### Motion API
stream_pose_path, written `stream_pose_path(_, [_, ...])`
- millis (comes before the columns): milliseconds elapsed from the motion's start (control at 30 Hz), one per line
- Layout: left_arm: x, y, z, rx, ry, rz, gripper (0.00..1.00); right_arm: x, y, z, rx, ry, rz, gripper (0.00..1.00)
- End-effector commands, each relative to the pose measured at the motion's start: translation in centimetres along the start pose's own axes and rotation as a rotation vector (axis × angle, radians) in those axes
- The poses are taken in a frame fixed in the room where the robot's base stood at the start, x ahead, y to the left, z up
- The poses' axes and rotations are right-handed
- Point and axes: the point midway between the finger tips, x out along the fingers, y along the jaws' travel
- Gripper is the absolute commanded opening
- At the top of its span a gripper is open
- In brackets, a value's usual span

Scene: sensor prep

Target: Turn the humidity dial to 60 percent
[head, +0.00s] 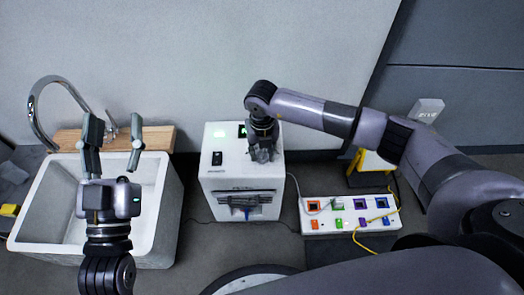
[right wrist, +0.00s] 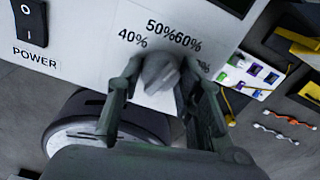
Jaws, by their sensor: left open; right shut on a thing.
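The humidity dial (right wrist: 160,72) is a grey knob on the white box (right wrist: 85,38). Labels 40%, 50% and 60% show around it, and another label at right is partly hidden by a finger. In the right wrist view my right gripper (right wrist: 165,82) has its fingers on both sides of the dial and is shut on it. In the head view the right gripper (head: 262,152) is at the top right of the white box (head: 217,178) and hides the dial. My left gripper (head: 114,148) is open and empty above the sink.
A white sink (head: 168,205) with a curved faucet (head: 36,108) stands at left. A white panel (head: 345,228) with coloured sockets and cables stands right of the box. A black power switch (right wrist: 31,22) is on the box. A round device (right wrist: 62,142) is below it.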

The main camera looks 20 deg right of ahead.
Motion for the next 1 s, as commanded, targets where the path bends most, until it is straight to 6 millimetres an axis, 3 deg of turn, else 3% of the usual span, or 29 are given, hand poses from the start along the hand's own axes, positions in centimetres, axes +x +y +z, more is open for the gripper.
stream_pose_path(167, [0.0, 0.0, 0.0, 0.000, 0.001, 0.000, 0.51, 0.0, -0.2, 0.1, 0.001, -0.002, -0.003, 0.06])
stream_pose_path(200, [0.0, 0.0, 0.0, 0.000, 0.001, 0.000, 0.51, 0.0, -0.2, 0.1, 0.001, -0.002, -0.003, 0.36])
stream_pose_path(467, [0.0, 0.0, 0.0, 0.000, 0.002, 0.000, 0.51, 0.0, -0.1, 0.1, -0.001, -0.001, -0.002, 0.53])
stream_pose_path(800, [0.0, 0.0, -0.1, 0.000, 0.002, 0.000, 0.51, -0.2, 0.0, 0.0, -0.002, -0.001, 0.000, 0.54])
stream_pose_path(1000, [0.0, 0.0, -0.1, 0.000, 0.002, 0.000, 0.51, -2.8, 0.0, 0.1, -0.004, -0.004, 0.001, 0.54])
